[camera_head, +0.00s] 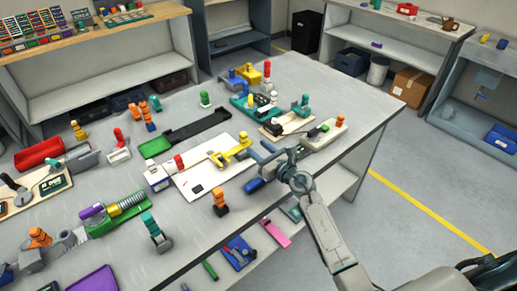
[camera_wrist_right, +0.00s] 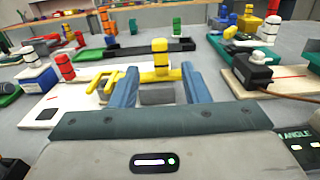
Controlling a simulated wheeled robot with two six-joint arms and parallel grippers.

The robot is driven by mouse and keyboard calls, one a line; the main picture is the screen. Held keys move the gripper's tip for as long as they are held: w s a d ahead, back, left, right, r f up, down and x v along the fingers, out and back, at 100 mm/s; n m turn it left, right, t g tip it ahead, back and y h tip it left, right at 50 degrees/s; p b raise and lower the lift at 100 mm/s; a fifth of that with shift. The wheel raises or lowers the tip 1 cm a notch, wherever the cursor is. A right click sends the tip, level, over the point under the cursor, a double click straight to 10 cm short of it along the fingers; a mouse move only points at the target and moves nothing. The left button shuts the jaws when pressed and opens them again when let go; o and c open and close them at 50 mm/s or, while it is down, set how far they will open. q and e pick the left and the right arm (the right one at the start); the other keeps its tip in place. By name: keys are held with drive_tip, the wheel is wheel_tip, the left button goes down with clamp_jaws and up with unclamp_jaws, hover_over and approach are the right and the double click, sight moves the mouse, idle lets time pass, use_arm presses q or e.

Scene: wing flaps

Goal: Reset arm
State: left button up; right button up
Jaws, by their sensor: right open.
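My right gripper (camera_head: 257,158) reaches in from the lower right over the front edge of the table. Its two blue-grey fingers stand apart in the right wrist view (camera_wrist_right: 160,82). A yellow wing-flap piece with a stacked yellow knob (camera_head: 243,140) lies just ahead of the fingertips on a white board (camera_head: 205,182). In the right wrist view, the yellow piece (camera_wrist_right: 160,62) shows between and beyond the fingers, and I cannot tell whether they touch it. A grey block (camera_wrist_right: 156,97) shows between the fingers, nearer the palm. My left gripper is not in view.
The grey table (camera_head: 180,235) is crowded. A black tray (camera_head: 197,127) lies behind the board. A green base with several parts (camera_head: 250,105) stands behind my gripper. The floor at right is clear.

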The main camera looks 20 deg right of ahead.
drive_tip(key=s+d+r+m+t+h, duration=0.35)
drive_tip(key=s+d+m+h, duration=0.4)
drive_tip(key=m, duration=0.65)
drive_tip(key=s+d+f+m+g+h, duration=0.2)
drive_tip(key=s+d+m+g+h, duration=0.1)
drive_tip(key=s+m, duration=0.3)
drive_tip(key=s+d+f+m+g+h, duration=0.1)
drive_tip(key=s+d+m+g+h, duration=0.2)
drive_tip(key=m, duration=0.5)
drive_tip(key=s+a+f+m+g+y, duration=0.2)
drive_tip(key=s+a+f+m+g, duration=0.15)
drive_tip(key=s, duration=0.45)
drive_tip(key=s+a+f+m+g+y, duration=0.2)
drive_tip(key=s+a+m+g, duration=0.15)
drive_tip(key=s, duration=0.55)
drive_tip(key=s+a+f+m+g+y, duration=0.3)
drive_tip(key=s+m+g, duration=0.1)
drive_tip(key=s, duration=0.4)
drive_tip(key=d+f+g+b, duration=0.1)
drive_tip(key=d+f+b, duration=0.15)
drive_tip(key=f, duration=2.95)
drive_tip(key=s+d+f+g+b, duration=0.1)
drive_tip(key=s+f, duration=1.8)
drive_tip(key=f, duration=0.1)
drive_tip(key=shift+d+f+m, duration=0.3)
drive_tip(key=shift+d+f, duration=0.05)
drive_tip(key=shift+f, duration=0.05)
